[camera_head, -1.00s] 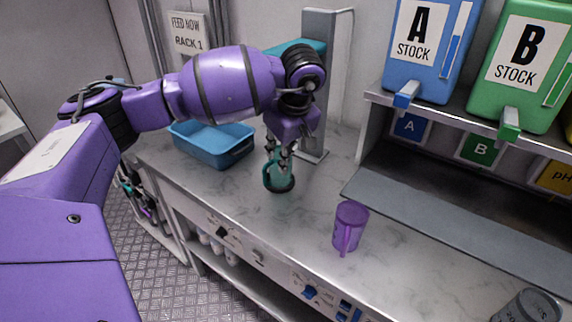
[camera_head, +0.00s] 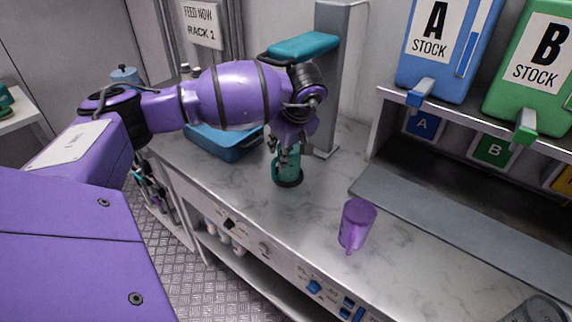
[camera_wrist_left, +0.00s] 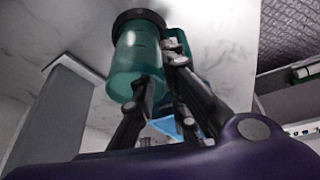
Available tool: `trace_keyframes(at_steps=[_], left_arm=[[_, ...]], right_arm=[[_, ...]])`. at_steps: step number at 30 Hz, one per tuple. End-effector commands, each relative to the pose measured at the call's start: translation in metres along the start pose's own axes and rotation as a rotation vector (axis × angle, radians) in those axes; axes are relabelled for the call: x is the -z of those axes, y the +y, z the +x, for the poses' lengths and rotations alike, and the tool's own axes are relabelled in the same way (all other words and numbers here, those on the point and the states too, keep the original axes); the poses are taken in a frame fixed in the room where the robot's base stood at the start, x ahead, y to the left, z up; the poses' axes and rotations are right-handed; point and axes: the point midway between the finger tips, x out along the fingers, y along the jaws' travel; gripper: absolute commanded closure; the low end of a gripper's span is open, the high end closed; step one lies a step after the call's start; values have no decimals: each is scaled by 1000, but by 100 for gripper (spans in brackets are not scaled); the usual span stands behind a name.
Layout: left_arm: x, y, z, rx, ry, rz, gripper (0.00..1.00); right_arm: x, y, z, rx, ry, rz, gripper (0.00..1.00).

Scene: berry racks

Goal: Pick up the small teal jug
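The small teal jug (camera_head: 288,172), with a dark base, stands upright on the marble counter in the head view. In the left wrist view the jug (camera_wrist_left: 135,60) appears upside down, with its teal handle on the right. My left gripper (camera_head: 288,153) reaches down over the jug's top. In the wrist view its fingers (camera_wrist_left: 161,68) are at the jug, one overlapping the body's edge and one by the handle. Whether they are closed on the jug is not clear. My right gripper is not in view.
A purple mug (camera_head: 357,222) stands on the counter to the right. A blue bin (camera_head: 232,146) lies behind my left arm, and a grey post (camera_head: 328,100) rises behind the jug. A shelf with stock containers (camera_head: 447,50) is at the right. The counter between jug and mug is clear.

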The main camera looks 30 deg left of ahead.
Motion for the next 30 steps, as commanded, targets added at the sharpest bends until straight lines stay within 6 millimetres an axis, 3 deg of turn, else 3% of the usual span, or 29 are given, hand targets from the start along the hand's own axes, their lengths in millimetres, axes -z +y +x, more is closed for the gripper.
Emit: trace_keyframes(at_steps=[3, 17, 23, 30], left_arm=[[0, 0, 0, 0, 0, 0, 100], [0, 0, -1, 0, -1, 1, 100], [4, 1, -13, -1, -2, 1, 100], [-4, -36, -17, 4, 1, 3, 100]], right_arm=[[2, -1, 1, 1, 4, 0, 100], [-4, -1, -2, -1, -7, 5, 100], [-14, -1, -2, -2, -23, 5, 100], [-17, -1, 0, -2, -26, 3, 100]])
